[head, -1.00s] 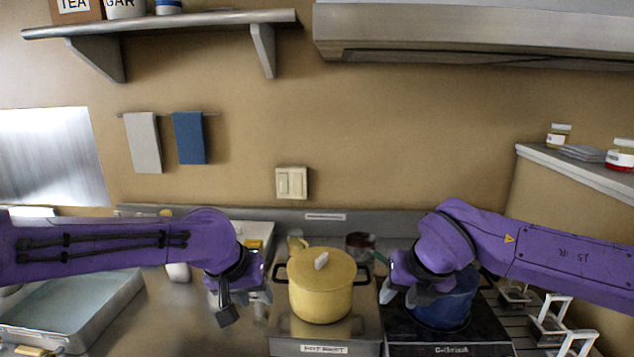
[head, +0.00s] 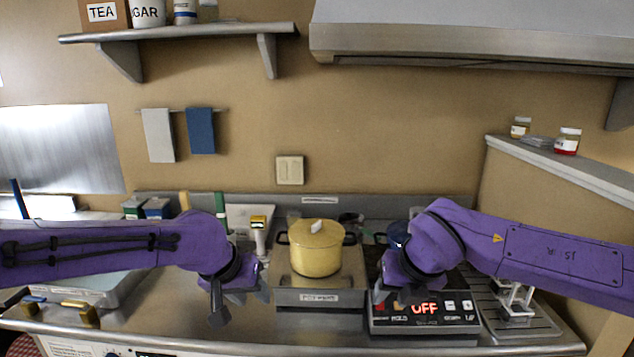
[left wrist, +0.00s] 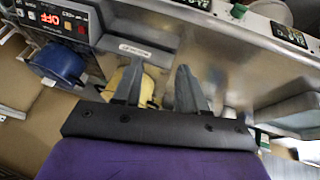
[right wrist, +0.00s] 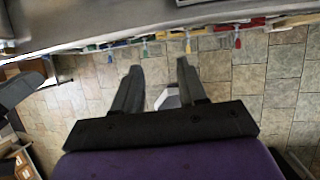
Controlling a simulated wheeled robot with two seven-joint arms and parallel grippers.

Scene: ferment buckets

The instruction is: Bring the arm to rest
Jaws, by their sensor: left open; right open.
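My left gripper (head: 240,299) is open and empty, left of the yellow lidded pot (head: 316,249) and in front of it. In the left wrist view its two fingers (left wrist: 160,88) stand apart with nothing between them. My right gripper (head: 398,293) is open and empty in front of the blue pot (head: 397,236), near the hob's control panel. In the right wrist view its fingers (right wrist: 156,88) are spread, with tiled floor behind them. The yellow pot stands on a labelled metal block. The blue pot is mostly hidden by my right arm.
The hob panel (head: 425,316) shows a red "OFF". A metal rack (head: 515,302) stands at the right, and a tray (head: 90,287) lies at the left. A shelf (head: 180,33) and a hood (head: 470,40) hang above. The counter between the left gripper and the tray looks clear.

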